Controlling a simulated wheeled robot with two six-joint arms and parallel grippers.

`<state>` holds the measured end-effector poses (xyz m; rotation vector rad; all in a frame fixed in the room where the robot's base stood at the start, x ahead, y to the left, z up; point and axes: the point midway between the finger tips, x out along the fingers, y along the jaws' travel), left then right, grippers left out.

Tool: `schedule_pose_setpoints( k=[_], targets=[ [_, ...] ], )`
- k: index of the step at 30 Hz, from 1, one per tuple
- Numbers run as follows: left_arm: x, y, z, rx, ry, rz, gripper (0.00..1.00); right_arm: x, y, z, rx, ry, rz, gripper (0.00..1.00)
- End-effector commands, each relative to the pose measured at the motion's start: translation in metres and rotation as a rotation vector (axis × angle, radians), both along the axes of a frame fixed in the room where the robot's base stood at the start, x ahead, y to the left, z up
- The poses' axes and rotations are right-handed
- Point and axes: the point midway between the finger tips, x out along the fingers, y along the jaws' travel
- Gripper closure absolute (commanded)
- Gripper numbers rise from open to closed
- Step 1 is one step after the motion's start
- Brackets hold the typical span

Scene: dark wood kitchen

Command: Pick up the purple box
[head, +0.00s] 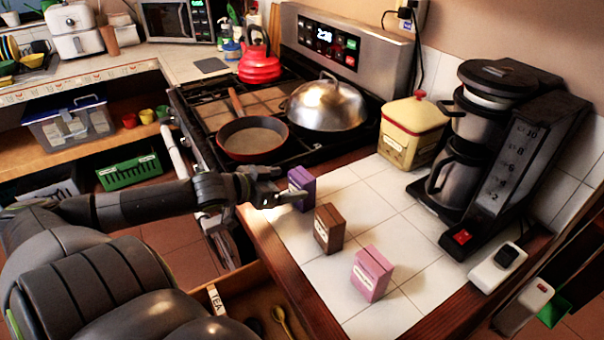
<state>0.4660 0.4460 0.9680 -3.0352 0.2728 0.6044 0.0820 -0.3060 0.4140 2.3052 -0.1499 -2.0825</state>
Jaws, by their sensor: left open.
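The purple box (303,187) stands upright on the white tiled counter near its left edge, beside the stove. My left gripper (287,194) is at the box's left side with its jaws open. One finger covers the lower left part of the box. I cannot tell whether the fingers touch it or stand on both sides of it. My right gripper is not in view.
A brown box (329,229) and a pink box (371,274) stand in front of the purple one. A coffee maker (500,140) and a yellow canister (411,133) are behind. The stove holds a pan (252,138). An open drawer (262,300) is below the counter.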

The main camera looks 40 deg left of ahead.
Motion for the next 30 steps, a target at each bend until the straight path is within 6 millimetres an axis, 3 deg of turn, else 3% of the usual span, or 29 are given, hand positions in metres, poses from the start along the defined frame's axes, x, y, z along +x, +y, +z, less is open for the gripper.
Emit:
schedule_pose_setpoints(
  k=[5,9,18,28,30],
  targets=[
    [0.005,-0.002,-0.003,-0.001,-0.002,0.000,0.15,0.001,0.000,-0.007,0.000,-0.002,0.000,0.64],
    [0.018,-0.007,-0.010,-0.004,-0.003,-0.001,0.15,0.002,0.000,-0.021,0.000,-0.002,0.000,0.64],
    [0.045,-0.014,-0.019,-0.003,-0.002,0.002,0.15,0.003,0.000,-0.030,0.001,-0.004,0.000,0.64],
    [0.049,-0.015,-0.020,0.000,0.001,-0.001,0.15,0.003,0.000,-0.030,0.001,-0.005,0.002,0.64],
    [0.049,-0.014,-0.020,0.000,0.001,-0.001,0.24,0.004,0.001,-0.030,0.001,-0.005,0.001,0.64]
  ],
)
